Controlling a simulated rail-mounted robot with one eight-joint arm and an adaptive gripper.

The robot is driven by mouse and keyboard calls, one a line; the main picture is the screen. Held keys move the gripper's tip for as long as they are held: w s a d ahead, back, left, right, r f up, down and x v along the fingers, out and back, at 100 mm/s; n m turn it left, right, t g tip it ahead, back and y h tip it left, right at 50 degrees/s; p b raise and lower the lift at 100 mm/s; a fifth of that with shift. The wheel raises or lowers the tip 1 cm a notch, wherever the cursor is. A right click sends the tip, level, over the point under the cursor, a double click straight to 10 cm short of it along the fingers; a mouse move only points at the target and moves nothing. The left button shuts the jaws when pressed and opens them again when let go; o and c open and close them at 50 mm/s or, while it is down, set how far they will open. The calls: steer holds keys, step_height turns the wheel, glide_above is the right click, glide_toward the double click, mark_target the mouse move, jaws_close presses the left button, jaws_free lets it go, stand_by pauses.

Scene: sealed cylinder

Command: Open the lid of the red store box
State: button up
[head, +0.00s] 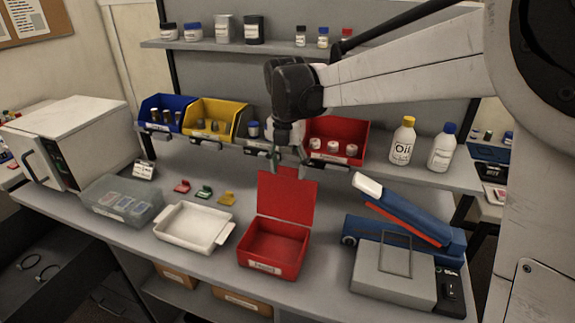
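The red store box (271,252) stands on the bench at the middle front. Its red lid (286,198) is raised nearly upright at the back edge, and the box's inside shows and looks empty. My gripper (288,163) is above and behind the box, close to the top edge of the raised lid. Its fingers are spread apart with nothing visible between them. I cannot tell whether a finger touches the lid.
A white tray (195,228) is left of the box, and a clear container (122,202) farther left. A blue device (405,226) and a grey box (392,277) are on the right. A red bin (338,137) and bottles (403,141) stand on the shelf behind.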

steer(key=o, duration=0.4)
steer(key=r, duration=1.2)
steer(key=shift+s+a, duration=0.1)
steer(key=shift+s, duration=0.3)
